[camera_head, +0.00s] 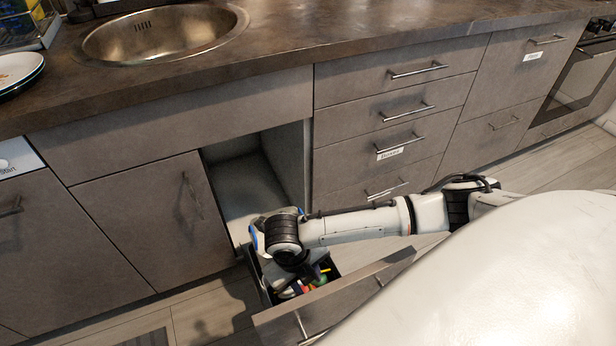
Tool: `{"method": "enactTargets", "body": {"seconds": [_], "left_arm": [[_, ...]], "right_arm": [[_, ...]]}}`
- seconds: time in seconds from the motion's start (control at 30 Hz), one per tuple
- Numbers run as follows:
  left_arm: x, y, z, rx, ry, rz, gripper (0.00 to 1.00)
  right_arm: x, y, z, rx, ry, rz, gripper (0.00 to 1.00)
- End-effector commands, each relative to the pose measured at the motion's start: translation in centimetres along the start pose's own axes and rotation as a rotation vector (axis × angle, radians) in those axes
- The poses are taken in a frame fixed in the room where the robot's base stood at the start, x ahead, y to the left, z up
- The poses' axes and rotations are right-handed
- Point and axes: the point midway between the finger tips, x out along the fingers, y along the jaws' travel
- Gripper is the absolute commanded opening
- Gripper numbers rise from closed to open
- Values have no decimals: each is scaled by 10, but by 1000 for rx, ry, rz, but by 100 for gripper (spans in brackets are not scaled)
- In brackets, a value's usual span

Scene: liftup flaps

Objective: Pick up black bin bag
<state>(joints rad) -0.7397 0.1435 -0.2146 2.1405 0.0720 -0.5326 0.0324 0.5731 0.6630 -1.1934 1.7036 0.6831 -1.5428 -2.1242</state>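My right arm comes in from the right. Its gripper (305,275) points down into a pulled-out drawer (345,297) below the sink counter. The gripper's fingers are dark, small and partly hidden by the wrist, so I cannot tell if they are open or shut, or if they touch anything. Small red, yellow and green items (305,287) lie in the drawer beneath the gripper. The drawer's inside looks dark. I cannot make out a black bin bag as a separate thing there. My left gripper is not in view.
The drawer's grey front stands out over the floor. Behind it is an open cabinet space (245,185). Closed cabinet doors (155,220) are on the left, and closed drawers (395,120) on the right. A round metal sink (165,35) is set in the dark countertop (330,40).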

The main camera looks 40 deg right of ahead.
Motion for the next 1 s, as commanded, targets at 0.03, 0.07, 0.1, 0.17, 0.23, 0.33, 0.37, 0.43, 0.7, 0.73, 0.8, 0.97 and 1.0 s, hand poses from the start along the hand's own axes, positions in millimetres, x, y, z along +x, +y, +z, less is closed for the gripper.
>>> {"method": "enactTargets", "body": {"seconds": [0.03,0.07,0.1,0.17,0.23,0.33,0.37,0.43,0.7,0.73,0.8,0.97,1.0], "left_arm": [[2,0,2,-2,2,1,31],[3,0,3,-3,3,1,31],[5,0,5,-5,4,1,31],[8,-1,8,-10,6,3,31],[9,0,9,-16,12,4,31],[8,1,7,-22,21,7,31],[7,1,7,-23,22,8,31],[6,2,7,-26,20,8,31],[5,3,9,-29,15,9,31],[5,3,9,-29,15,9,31],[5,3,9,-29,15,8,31],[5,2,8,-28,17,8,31],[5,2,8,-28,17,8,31]], "right_arm": [[6,0,-1,0,1,0,31],[10,0,-1,1,1,0,31],[16,0,-2,0,2,0,31],[26,0,-2,0,3,0,31],[37,-1,-2,0,2,-1,31],[48,-1,-2,0,1,-1,31],[49,-2,-2,0,0,-1,31],[50,-2,-2,-1,-1,0,31],[48,-2,-2,-1,-1,0,9],[48,-2,-2,-1,-1,0,4],[48,-2,-2,-1,-1,0,0],[48,-1,-2,-2,0,0,0],[48,-1,-2,-2,0,1,0]]}}
